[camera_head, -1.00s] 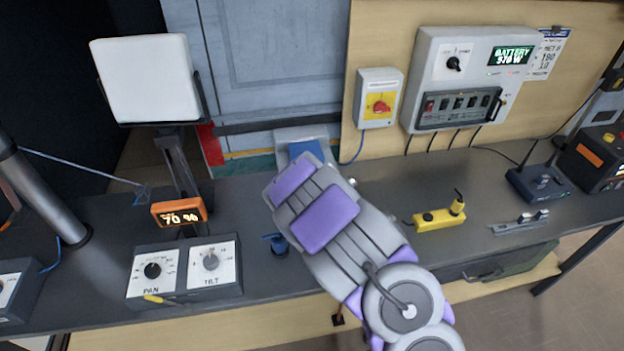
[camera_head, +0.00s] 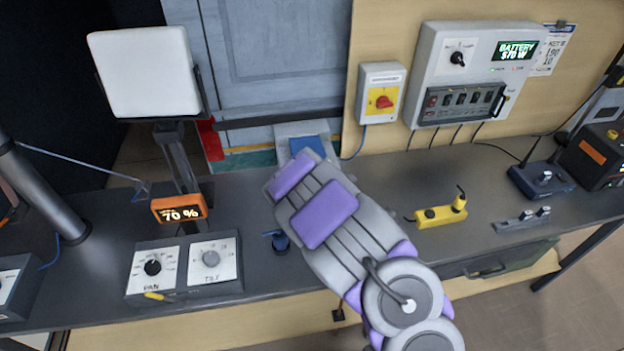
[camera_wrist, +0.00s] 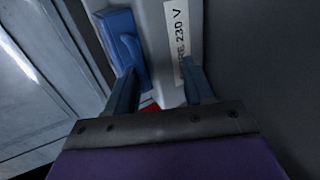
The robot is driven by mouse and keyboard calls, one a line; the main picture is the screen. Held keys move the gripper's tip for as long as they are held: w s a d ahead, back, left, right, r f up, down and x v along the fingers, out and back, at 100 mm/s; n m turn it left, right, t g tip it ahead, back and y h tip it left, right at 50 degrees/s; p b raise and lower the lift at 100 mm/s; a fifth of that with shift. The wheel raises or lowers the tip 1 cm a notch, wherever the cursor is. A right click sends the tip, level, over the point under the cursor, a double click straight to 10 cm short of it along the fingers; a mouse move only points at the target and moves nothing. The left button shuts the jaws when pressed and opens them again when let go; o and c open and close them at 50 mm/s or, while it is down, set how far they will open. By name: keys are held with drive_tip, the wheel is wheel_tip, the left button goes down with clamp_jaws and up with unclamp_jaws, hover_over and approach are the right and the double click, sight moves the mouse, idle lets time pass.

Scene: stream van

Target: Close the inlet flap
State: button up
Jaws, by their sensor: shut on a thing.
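The inlet unit (camera_wrist: 158,52) is a grey housing with a white label ending in "230 V". Its blue flap (camera_wrist: 125,48) with a raised grip shows at the upper left in the wrist view. In the head view the blue flap (camera_head: 310,147) is partly hidden behind my arm. My gripper (camera_wrist: 160,82) reaches the unit, with the left finger over the flap's lower end and the right finger over the label's lower end. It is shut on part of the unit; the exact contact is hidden. I cannot tell the flap's angle.
The dark bench top (camera_head: 385,200) carries a pan/tilt control box (camera_head: 183,272), an orange display (camera_head: 180,208) and a yellow device (camera_head: 440,215). A red-knobbed switch box (camera_head: 381,93) and a battery panel (camera_head: 470,75) are on the wall. A white light panel (camera_head: 143,70) stands left.

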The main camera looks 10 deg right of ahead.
drive_tip(key=shift+s+f, duration=0.2)
drive_tip(key=shift+s, duration=0.05)
drive_tip(key=p+v, duration=1.7)
drive_tip(key=p, duration=0.6)
drive_tip(key=shift+r, duration=0.25)
drive_tip(key=shift+w, duration=0.15)
idle(0.4)
